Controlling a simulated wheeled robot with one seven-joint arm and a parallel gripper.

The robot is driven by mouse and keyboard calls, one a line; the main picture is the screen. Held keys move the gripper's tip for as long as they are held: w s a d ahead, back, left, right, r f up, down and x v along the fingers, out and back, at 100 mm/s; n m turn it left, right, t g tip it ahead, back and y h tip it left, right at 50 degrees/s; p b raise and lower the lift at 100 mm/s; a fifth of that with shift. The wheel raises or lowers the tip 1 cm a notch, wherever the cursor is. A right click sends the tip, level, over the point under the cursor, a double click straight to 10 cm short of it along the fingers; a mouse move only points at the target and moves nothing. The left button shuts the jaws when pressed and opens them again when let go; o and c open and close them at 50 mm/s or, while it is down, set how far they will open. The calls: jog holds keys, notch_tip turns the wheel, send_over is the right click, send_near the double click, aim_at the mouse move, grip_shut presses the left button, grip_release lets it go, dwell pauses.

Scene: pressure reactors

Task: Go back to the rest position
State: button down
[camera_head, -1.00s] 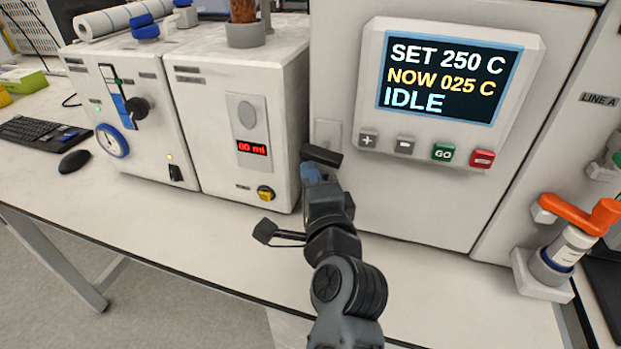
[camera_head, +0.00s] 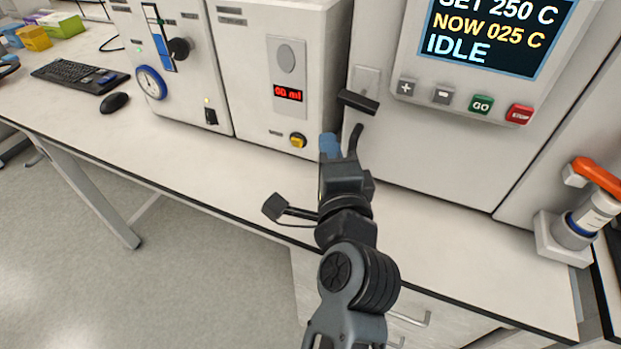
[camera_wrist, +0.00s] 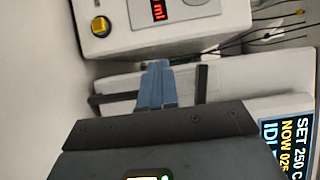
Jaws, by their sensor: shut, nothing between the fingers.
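My gripper (camera_head: 330,143) is at the end of my raised arm, over the bench in front of the machines in the head view. In the wrist view its blue fingers (camera_wrist: 156,86) are together with nothing between them. Past the fingers a dark handle (camera_wrist: 105,98) shows in the wrist view. The reactor panel (camera_head: 495,35) reads SET 250 C, NOW 025 C and IDLE, its top line cut by the frame edge.
A white unit (camera_head: 255,80) with a red 00 ml display and a yellow knob stands behind my gripper. An orange-handled valve (camera_head: 590,200) is at right. A keyboard (camera_head: 80,75) and mouse (camera_head: 114,102) lie at left. The bench front (camera_head: 200,165) is clear.

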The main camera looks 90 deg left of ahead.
jog(key=s+d, duration=0.2)
jog(key=d, duration=0.4)
jog(key=shift+s+d+b, duration=0.15)
jog(key=shift+s+b, duration=0.1)
jog(key=shift+b, duration=0.15)
